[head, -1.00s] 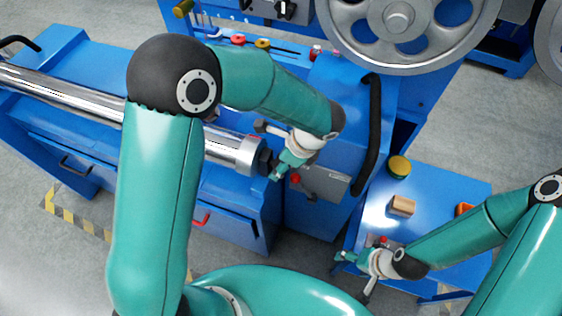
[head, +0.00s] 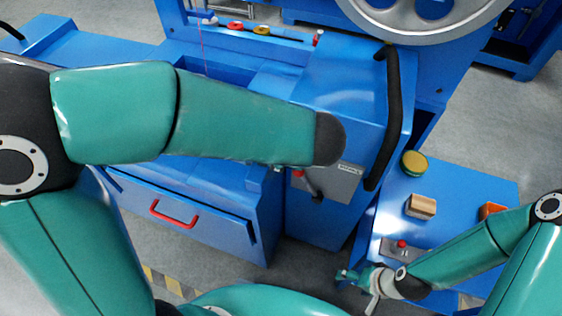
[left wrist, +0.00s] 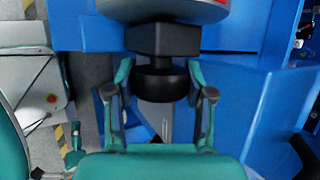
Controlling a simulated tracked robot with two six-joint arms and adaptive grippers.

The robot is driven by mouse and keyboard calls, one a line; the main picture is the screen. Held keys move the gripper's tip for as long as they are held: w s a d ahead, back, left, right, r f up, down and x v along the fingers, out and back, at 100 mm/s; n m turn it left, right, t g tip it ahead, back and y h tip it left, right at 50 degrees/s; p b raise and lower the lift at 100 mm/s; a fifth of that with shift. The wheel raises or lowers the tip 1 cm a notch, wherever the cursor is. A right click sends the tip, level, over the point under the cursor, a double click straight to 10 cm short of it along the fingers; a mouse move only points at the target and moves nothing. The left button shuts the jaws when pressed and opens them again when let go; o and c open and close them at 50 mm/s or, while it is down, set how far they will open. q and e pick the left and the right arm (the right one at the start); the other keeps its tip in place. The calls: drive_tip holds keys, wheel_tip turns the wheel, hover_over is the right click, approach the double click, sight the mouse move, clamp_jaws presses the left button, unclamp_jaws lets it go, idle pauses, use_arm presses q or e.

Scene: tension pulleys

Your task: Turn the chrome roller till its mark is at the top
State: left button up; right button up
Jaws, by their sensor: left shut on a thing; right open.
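The chrome roller (left wrist: 180,12) shows only as a silver-grey end at the top of the left wrist view, with a small red patch at the picture's edge. Below it are a black block and a round black end piece (left wrist: 162,84). My left gripper (left wrist: 160,72) is shut on this black end piece, one finger on each side. In the head view my left arm covers the roller and nearly all of the left gripper. I cannot tell where the roller's mark is. My right gripper (head: 357,288) is open and empty at the front of the blue side table (head: 385,215).
On the side table are a yellow-green round item (head: 414,163), a wooden block (head: 421,206), an orange item (head: 492,210) and a red button (head: 402,245). A black curved handle (head: 388,120) and a spoked wheel (head: 425,15) are on the blue machine. A red drawer handle (head: 172,215) sticks out.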

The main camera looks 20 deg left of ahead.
use_arm(q)
drive_tip(key=shift+t+b, duration=0.6)
drive_tip(key=shift+b, duration=0.6)
use_arm(e)
drive_tip(key=shift+f, duration=1.8)
use_arm(q)
drive_tip(key=o, duration=1.2)
drive_tip(key=v, duration=1.2)
drive_tip(key=shift+d, duration=0.1)
drive_tip(key=shift+f, duration=0.1)
